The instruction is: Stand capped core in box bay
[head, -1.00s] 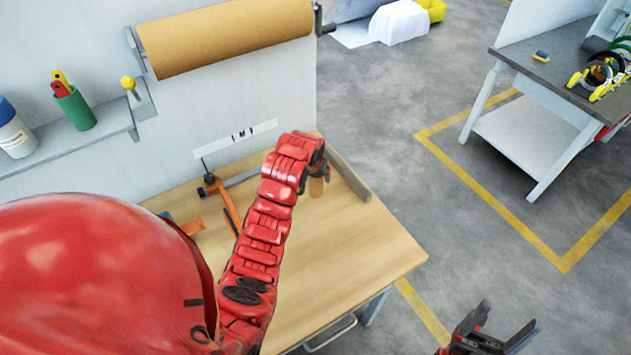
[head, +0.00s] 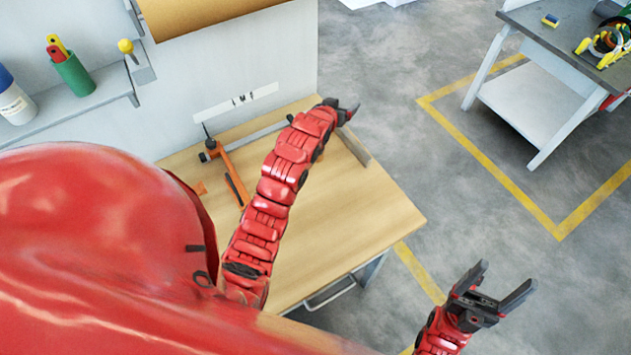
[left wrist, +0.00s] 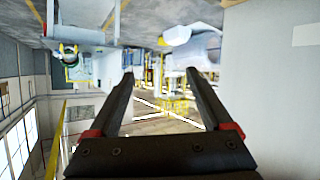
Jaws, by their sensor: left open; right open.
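In the head view my left gripper (head: 345,110) is above the far right part of the wooden workbench (head: 350,230), its fingers pointing right. In the left wrist view the jaws (left wrist: 158,85) are apart with nothing between them, facing out into the room. My right gripper (head: 508,282) is open and empty above the floor, right of the bench. I cannot make out a capped core or a box bay in either current view. My left arm covers part of the bench top.
An orange-handled tool (head: 228,165) lies at the back of the bench. A grey strip (head: 354,146) runs along its right edge. The front right bench top is clear. A brown paper roll (head: 200,12) hangs on the wall panel. A second table (head: 565,50) stands far right.

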